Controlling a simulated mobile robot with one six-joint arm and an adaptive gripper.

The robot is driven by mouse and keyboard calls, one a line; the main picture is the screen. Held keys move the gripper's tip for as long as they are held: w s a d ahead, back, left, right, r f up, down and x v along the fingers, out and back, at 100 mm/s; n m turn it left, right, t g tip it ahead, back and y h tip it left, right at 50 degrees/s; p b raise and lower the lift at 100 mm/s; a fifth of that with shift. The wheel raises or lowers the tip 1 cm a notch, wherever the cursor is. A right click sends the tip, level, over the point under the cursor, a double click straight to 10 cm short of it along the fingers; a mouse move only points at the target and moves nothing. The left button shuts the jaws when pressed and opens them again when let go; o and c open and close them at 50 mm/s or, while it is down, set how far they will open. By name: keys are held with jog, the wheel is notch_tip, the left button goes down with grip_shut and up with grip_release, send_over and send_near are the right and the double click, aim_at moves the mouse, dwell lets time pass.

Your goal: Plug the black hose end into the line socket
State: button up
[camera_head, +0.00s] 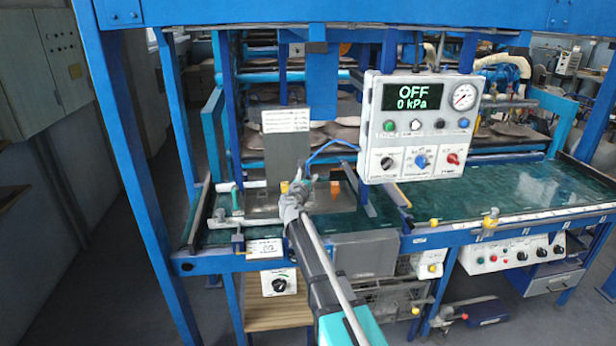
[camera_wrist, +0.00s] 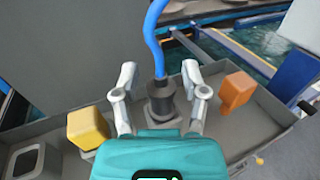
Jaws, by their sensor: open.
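The black hose end (camera_wrist: 161,100) stands upright on a small grey base in the wrist view. A blue hose (camera_wrist: 155,38) rises from its top; it also arcs behind my arm in the head view (camera_head: 332,144). My gripper (camera_wrist: 160,80) is open, with one finger on each side of the black hose end and a visible gap on both sides. In the head view my gripper (camera_head: 292,192) is over the grey tray, and my arm hides the hose end there. I cannot pick out the line socket with certainty in either view.
In the grey tray (camera_wrist: 62,140), a yellow block (camera_wrist: 88,128) is left of the fingers and an orange block (camera_wrist: 236,91) right. A grey box with a dark opening (camera_wrist: 25,162) is at far left. The control panel (camera_head: 420,125) reads OFF, 0 kPa.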

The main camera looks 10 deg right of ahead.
jog(key=v, duration=1.1)
jog(key=shift+s+d, duration=0.1)
dwell(0.6)
jog(key=s+d+f+m+g, duration=1)
jog(key=s+d+f+m, duration=0.3)
jog(key=m, duration=0.6)
jog(key=s+a+f+m+g+y, duration=0.2)
jog(key=s+a+m+g+y, duration=0.1)
jog(key=s+m, duration=0.3)
jog(key=s+a+f+m+g+y, duration=0.3)
jog(key=s+m, duration=0.3)
jog(key=s, duration=0.4)
jog(key=shift+s+m+g+y, duration=0.25)
jog(key=shift+m+g+y, duration=0.05)
jog(key=shift+y, duration=0.2)
